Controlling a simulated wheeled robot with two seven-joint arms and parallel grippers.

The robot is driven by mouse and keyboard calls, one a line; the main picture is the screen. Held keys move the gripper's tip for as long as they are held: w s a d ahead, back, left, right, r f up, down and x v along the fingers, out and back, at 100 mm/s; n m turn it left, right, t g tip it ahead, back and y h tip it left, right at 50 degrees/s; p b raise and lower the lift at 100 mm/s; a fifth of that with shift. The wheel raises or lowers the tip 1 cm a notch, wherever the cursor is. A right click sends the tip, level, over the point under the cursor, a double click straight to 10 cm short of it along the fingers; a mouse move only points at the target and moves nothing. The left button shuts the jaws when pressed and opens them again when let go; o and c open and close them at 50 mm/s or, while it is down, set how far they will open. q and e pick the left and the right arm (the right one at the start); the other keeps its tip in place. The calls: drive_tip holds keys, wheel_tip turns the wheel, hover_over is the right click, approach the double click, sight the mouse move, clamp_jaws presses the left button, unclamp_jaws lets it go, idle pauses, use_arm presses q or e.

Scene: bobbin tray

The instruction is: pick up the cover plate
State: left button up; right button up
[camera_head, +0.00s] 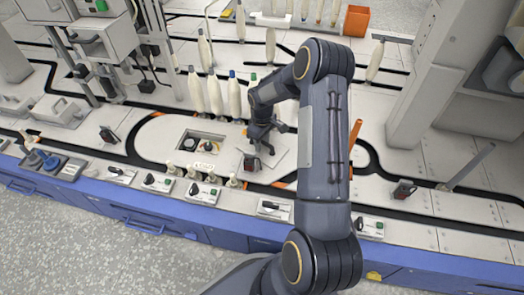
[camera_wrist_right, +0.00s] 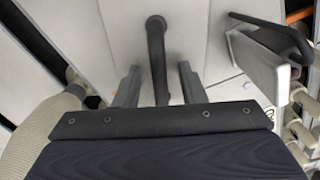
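The cover plate (camera_head: 274,158) looks like a flat, light grey panel on the machine top, right of a square opening (camera_head: 203,144) with parts inside; its outline is partly hidden by my right arm. In the right wrist view a dark bar-shaped handle (camera_wrist_right: 156,55) stands on a pale flat surface that I take for the plate (camera_wrist_right: 190,35). My right gripper (camera_head: 260,143) is low over the plate. In the right wrist view its two fingers (camera_wrist_right: 157,86) are apart, one on each side of the handle, with visible gaps. My left gripper is not in view.
A dark block with a red part (camera_head: 251,163) stands close to the right gripper. Several cream bobbins (camera_head: 214,95) stand behind the opening. Small switch boxes (camera_head: 203,193) line the front edge. A grey pillar (camera_head: 425,85) rises at right. An orange bin (camera_head: 356,20) is at the back.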

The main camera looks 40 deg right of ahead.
drive_tip(key=shift+f, duration=0.1)
drive_tip(key=shift+c, duration=0.5)
clamp_jaws()
